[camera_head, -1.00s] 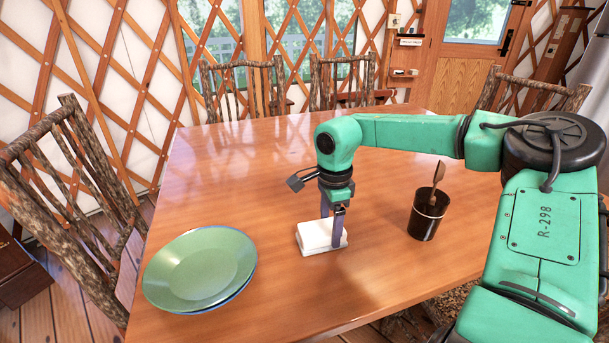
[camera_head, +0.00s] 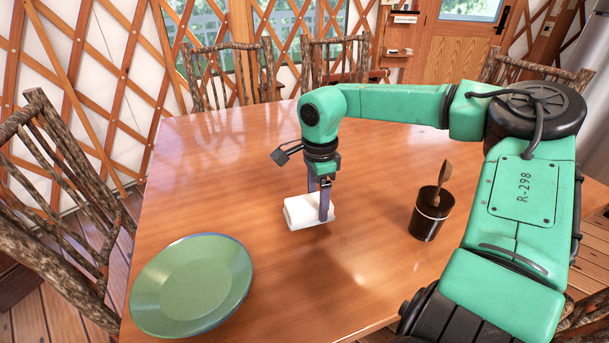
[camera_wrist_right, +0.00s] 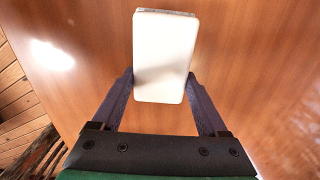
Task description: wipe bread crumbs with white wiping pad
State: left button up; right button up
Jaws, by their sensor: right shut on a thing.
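The white wiping pad (camera_head: 300,213) is at the middle of the wooden table in the head view. My right gripper (camera_head: 320,215) is shut on it, with one finger on each side. In the right wrist view, the pad (camera_wrist_right: 164,60) sits between the two fingertips of the gripper (camera_wrist_right: 160,88). I cannot tell for sure whether the pad touches the table or is just above it. I make out no bread crumbs in either view. My left gripper is not in view.
A green plate (camera_head: 192,285) lies at the table's front left. A black cup (camera_head: 428,218) with a wooden utensil (camera_head: 441,180) stands right of the pad. The wooden table (camera_head: 220,170) is clear behind the pad. Rustic chairs (camera_head: 60,190) stand around it.

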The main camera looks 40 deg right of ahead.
jog(key=shift+s+r+p, duration=0.1)
jog(key=shift+r+p, duration=0.2)
jog(key=shift+r, duration=0.4)
notch_tip(320, 180, up, 2)
jog(key=shift+p, duration=0.9)
jog(key=shift+r+p, duration=0.7)
jog(key=shift+r, duration=0.3)
